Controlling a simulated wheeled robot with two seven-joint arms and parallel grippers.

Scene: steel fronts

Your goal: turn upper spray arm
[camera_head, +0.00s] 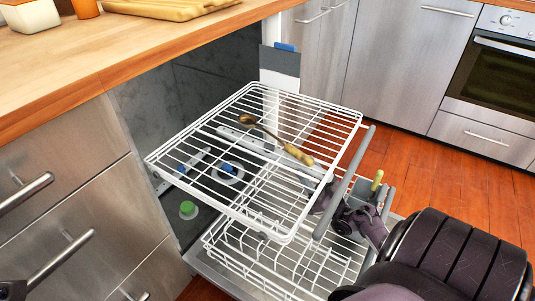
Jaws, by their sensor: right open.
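The upper spray arm (232,137) looks like a pale grey bar. It lies under the wires of the white upper rack (153,160), which is pulled out of the dishwasher. The rack wires partly cover the bar, and its right end is hard to make out. My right gripper (335,203) is open at the front right of the racks, below the upper rack's level and beside its grey handle bar (345,180). It appears apart from the spray arm, with nothing clearly between its fingers. A small dark piece at the lower left corner may be my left gripper (12,291); its jaws are not shown.
A wooden-handled spoon (270,135) lies on the upper rack. The lower rack (285,270) is out too, with a grey basket (386,196) at its right. A wooden counter (100,55) stands at left. Red-brown floor (440,175) is open at right.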

